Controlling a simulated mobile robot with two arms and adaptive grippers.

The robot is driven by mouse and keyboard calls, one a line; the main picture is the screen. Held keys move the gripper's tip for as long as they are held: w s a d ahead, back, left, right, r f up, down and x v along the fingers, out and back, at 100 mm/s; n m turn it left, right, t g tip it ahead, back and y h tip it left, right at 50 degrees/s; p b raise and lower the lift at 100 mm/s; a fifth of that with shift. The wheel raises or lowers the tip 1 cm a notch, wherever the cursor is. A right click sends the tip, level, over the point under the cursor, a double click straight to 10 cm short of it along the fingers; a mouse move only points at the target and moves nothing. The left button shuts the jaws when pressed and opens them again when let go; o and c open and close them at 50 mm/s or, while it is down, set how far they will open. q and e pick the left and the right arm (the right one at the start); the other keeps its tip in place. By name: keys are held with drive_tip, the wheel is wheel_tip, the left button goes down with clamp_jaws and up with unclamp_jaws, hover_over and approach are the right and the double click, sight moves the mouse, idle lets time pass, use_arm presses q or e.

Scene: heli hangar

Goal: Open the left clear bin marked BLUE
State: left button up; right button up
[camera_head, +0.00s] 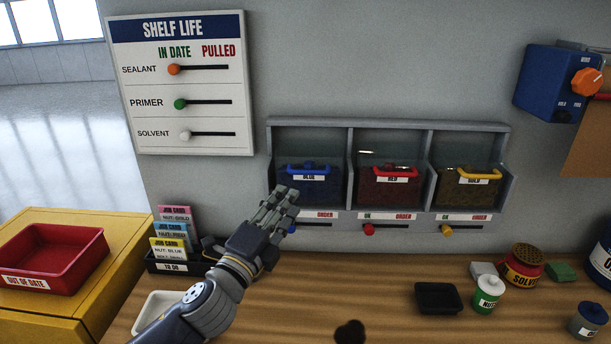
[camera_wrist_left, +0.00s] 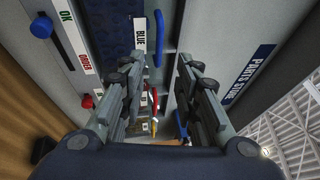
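The left clear bin (camera_head: 325,190) holds dark blue contents and sits in the left bay of the wall rack. It has a blue handle (camera_head: 312,168) and a white BLUE label (camera_head: 309,177) at its top front. The bin looks shut. My left gripper (camera_head: 287,204) is in front of the bin's lower left part and hides some of it. In the left wrist view, my left gripper (camera_wrist_left: 158,85) is open and empty. The blue handle (camera_wrist_left: 159,38) shows ahead, between the lines of the two fingers, and apart from them.
The RED bin (camera_head: 390,188) and GOLD bin (camera_head: 468,190) stand to the right in the rack (camera_head: 352,165). OK/ORDER sliders run below, with a red knob (camera_head: 369,229). A job card holder (camera_head: 172,262), a black tray (camera_head: 437,297) and several containers stand on the wooden bench.

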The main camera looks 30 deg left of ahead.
sight(307, 173)
use_arm(q)
drive_tip(key=p+x, duration=0.3)
drive_tip(key=x, duration=0.6)
drive_tip(key=shift+w, duration=0.2)
drive_tip(key=shift+w+a+p, duration=0.1)
drive_tip(key=shift+w+p, duration=0.3)
drive_tip(key=shift+w, duration=0.2)
drive_tip(key=shift+c, duration=0.4)
clamp_jaws()
